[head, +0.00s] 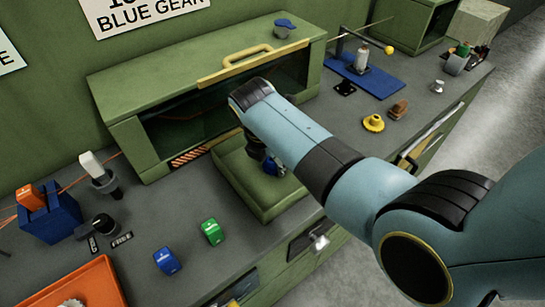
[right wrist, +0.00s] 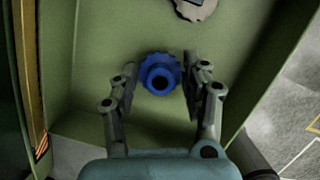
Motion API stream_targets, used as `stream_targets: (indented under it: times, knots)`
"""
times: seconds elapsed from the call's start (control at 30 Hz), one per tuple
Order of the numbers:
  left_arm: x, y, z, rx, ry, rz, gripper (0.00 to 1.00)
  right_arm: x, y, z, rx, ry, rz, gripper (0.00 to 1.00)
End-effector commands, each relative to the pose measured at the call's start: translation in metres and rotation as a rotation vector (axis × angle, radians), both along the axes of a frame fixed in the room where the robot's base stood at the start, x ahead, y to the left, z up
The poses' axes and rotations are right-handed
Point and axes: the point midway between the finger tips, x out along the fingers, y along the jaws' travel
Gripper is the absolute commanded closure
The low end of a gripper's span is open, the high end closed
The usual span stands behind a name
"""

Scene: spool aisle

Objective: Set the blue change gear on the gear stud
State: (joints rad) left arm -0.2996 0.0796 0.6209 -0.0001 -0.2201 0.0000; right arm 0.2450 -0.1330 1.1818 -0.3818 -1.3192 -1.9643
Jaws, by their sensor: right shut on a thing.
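The blue change gear (right wrist: 160,74) shows in the right wrist view as a toothed blue disc with a round hub and a dark bore. My right gripper (right wrist: 160,88) has one finger on each side of it and is shut on it. In the head view my right gripper (head: 270,163) is low over the green tray (head: 268,211), largely hidden by my own arm, and the gear is mostly hidden there. I cannot make out the gear stud for certain. My left gripper is not in view.
A grey toothed part (right wrist: 196,9) lies in the tray ahead of the gear. A green cabinet (head: 190,75) stands behind the tray. Green (head: 212,231) and blue (head: 167,261) blocks stand left of it. A yellow gear (head: 374,123) lies on the bench to the right.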

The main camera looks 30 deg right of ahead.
Motion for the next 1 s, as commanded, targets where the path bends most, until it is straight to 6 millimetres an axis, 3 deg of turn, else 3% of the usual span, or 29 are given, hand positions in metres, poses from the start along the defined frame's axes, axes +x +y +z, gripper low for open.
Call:
stream_targets:
  times: [0.53, 0.57, 0.6, 0.87, 1.0]
  knots:
    - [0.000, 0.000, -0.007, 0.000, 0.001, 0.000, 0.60, 0.000, 0.000, -0.011, -0.001, 0.000, 0.000, 0.86]
    - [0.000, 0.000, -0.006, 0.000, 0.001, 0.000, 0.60, 0.000, 0.000, -0.011, -0.001, 0.000, 0.000, 0.50]
    - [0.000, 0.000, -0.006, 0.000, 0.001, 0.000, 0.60, 0.000, 0.000, -0.011, 0.000, 0.000, 0.000, 0.44]
    - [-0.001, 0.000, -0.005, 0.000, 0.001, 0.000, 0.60, 0.000, 0.000, -0.010, 0.000, 0.000, 0.000, 0.44]
    - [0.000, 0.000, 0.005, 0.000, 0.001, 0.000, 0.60, -0.001, 0.002, -0.002, 0.001, 0.000, 0.000, 0.44]
